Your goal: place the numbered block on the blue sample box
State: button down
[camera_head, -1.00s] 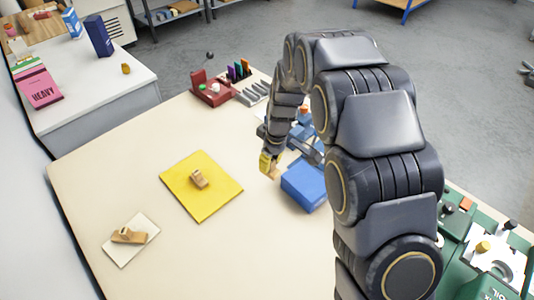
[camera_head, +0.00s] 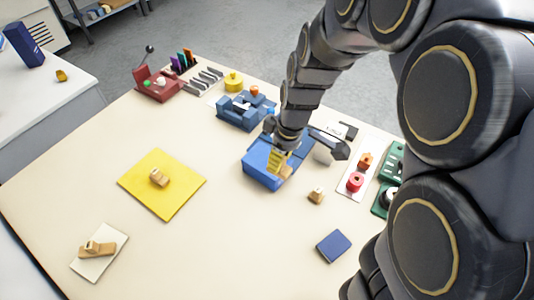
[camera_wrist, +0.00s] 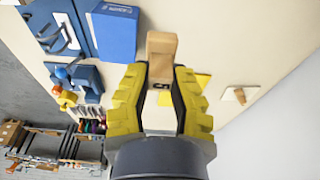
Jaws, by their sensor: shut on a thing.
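My gripper (camera_head: 279,162) has yellow fingers, which also show in the wrist view (camera_wrist: 158,95). They are shut on a tan wooden block (camera_wrist: 161,52) that sticks out past the fingertips. No number is readable on it. The blue sample box (camera_head: 256,171) stands on the table, and in the head view my fingers overlap its right part. I cannot tell whether the block touches the box. In the wrist view the box (camera_wrist: 113,35) lies left of the block, with a pale label on its side.
A yellow mat (camera_head: 185,188) bears a tan block (camera_head: 159,177). Another wooden piece (camera_head: 96,248) lies on a white card at front left. A small wooden piece (camera_head: 316,196) and a dark blue block (camera_head: 333,246) lie right of the box. A blue vise (camera_head: 240,112) stands behind it.

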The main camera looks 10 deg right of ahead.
jog(key=w+f, duration=0.3)
jog(key=w, duration=0.1)
jog(key=w+f, duration=0.2)
jog(key=w, duration=0.2)
jog(key=w+f, duration=0.3)
jog(key=w, duration=0.1)
jog(key=shift+f, duration=0.3)
jog(key=shift+w+f, duration=0.2)
jog(key=shift+f, duration=0.1)
jog(key=shift+w+f, duration=0.1)
jog(key=shift+f, duration=1.55)
jog(key=shift+f, duration=0.1)
jog(key=c, duration=1.1)
grip_release()
